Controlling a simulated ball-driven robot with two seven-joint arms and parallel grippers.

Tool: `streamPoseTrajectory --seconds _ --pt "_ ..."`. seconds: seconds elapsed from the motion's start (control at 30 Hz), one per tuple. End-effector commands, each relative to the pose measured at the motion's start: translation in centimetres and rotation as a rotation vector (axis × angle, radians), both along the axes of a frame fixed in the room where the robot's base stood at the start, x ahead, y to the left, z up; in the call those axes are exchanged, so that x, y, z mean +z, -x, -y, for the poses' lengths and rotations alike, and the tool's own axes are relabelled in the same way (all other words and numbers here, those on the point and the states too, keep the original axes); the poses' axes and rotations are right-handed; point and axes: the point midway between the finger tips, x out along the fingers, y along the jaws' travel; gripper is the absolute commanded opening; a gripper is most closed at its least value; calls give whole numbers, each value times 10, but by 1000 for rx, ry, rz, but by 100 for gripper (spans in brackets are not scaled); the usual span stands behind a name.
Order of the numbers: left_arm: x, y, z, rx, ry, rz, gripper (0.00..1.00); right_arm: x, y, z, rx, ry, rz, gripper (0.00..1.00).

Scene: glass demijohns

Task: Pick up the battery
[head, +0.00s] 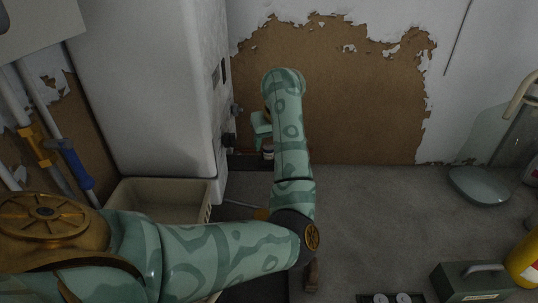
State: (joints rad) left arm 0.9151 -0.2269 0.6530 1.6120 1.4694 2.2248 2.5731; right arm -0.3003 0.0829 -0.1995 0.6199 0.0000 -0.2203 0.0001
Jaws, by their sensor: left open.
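My left arm comes in from the left, bends at the elbow and reaches toward the back wall. My left gripper (261,138) is at its far end, partly hidden by the forearm, and is open. A small dark and pale object (268,153) shows just below the gripper, close to the forearm's edge. It may be the battery, but it is too small and too covered to be sure. I cannot tell whether the gripper touches it. My right gripper is not in view.
A white cabinet (150,80) stands left of the gripper, with a beige bin (165,196) at its foot. A green box with a handle (472,281) and a yellow cylinder (525,262) are at the lower right. The grey surface (385,220) right of my arm is mostly clear.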

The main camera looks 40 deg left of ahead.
Motion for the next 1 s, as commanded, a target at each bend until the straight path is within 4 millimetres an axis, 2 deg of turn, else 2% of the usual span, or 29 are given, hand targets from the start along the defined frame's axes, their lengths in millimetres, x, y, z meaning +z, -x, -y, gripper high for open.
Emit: streamPoseTrajectory --seconds 0.1,0.23,0.5,0.57,0.7,1.0 --pt "-15 -9 -13 1 -3 -7 55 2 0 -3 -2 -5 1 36" --pt "-32 -13 -18 0 -2 -4 55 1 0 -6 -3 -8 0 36" --pt "-36 -14 -19 0 0 -1 55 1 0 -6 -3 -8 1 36" --pt "-36 -14 -19 0 0 -1 42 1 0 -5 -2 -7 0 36" --pt "-36 -14 -19 1 -1 -2 4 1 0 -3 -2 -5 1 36" --pt "-33 -14 -19 1 -1 0 4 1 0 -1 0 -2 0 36"
